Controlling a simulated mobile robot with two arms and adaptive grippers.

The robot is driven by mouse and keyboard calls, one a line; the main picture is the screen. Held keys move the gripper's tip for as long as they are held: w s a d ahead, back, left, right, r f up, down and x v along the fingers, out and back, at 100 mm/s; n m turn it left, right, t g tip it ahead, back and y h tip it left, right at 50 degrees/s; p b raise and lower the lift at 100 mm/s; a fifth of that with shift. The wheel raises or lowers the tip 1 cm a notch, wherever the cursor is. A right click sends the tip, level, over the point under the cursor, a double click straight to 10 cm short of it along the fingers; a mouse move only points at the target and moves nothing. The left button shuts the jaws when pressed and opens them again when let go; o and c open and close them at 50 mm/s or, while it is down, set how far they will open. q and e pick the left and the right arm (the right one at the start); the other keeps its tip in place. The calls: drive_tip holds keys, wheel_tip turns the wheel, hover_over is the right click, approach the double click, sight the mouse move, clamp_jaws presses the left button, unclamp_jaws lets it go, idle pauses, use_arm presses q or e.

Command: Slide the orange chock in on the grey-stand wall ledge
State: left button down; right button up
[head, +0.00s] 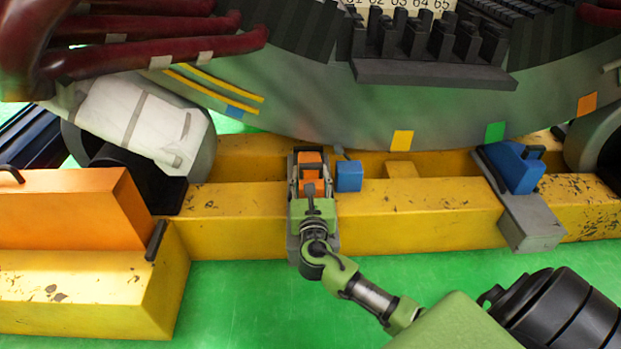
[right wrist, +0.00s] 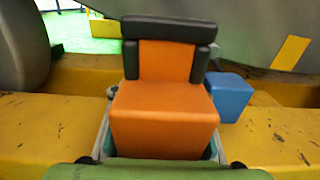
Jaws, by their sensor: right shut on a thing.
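The orange chock (head: 311,160) is a block with a dark bar across its upper far end; it also shows in the right wrist view (right wrist: 164,105). My right gripper (head: 310,172) reaches over the front yellow beam and is shut on the chock. The grey stand (head: 329,244) shows beneath and in front of my gripper, straddling the beam. Its wall ledge is hidden by the chock and gripper, so I cannot tell whether the chock touches it. My left gripper is not in view.
A small blue block (head: 349,176) stands close to the chock's right. The curved grey stator (head: 330,110) rises behind it. Another grey stand (head: 533,228) with a blue chock (head: 516,168) is at right. A large orange block (head: 75,210) is at left.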

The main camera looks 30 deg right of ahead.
sight(309, 153)
drive_tip(key=shift+x, duration=2.45)
drive_tip(key=o, duration=1.3)
drive_tip(key=shift+r, duration=0.1)
drive_tip(key=shift+s+a, duration=0.3)
drive_tip(key=shift+s, duration=0.05)
drive_tip(key=v, duration=1.1)
drive_tip(key=shift+s+d, duration=0.1)
